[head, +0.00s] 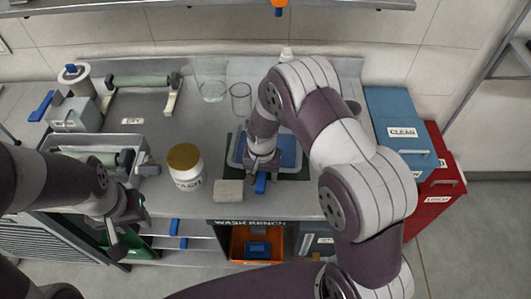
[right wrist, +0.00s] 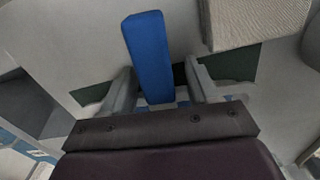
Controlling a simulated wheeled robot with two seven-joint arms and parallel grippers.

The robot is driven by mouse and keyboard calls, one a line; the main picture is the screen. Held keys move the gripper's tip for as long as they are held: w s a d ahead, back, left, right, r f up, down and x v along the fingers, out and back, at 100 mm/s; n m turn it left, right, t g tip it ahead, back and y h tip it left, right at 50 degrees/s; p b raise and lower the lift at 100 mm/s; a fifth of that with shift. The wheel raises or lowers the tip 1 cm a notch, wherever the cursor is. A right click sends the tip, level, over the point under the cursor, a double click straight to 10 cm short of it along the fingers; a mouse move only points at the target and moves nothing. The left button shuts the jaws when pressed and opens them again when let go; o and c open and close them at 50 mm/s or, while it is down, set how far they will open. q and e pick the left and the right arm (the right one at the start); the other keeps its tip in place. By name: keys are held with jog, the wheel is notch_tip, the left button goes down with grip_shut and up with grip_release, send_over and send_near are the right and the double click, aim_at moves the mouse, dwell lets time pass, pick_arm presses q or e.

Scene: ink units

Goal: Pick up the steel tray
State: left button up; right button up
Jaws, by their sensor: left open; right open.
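A grey metal tray (head: 98,141), which looks like the steel tray, stands at the left of the bench with a green roller in it. My left gripper (head: 128,228) is open and empty, in front of and below it near the bench's front edge. A shallow tray with a blue inside (head: 287,152) sits on a dark green mat, partly hidden by my right arm. My right gripper (head: 262,168) is open over its front. A blue bar (right wrist: 151,55) shows between and beyond the fingers in the right wrist view (right wrist: 160,85); contact cannot be told.
A jar with a brown lid (head: 186,168) and a beige block (head: 229,191) stand between the grippers. Glass beakers (head: 241,98) stand behind. A roller stand (head: 140,82) is at the back left. Blue (head: 398,104) and red (head: 441,185) bins are at the right.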

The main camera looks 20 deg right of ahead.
jog(key=c, duration=1)
jog(key=shift+c, duration=0.2)
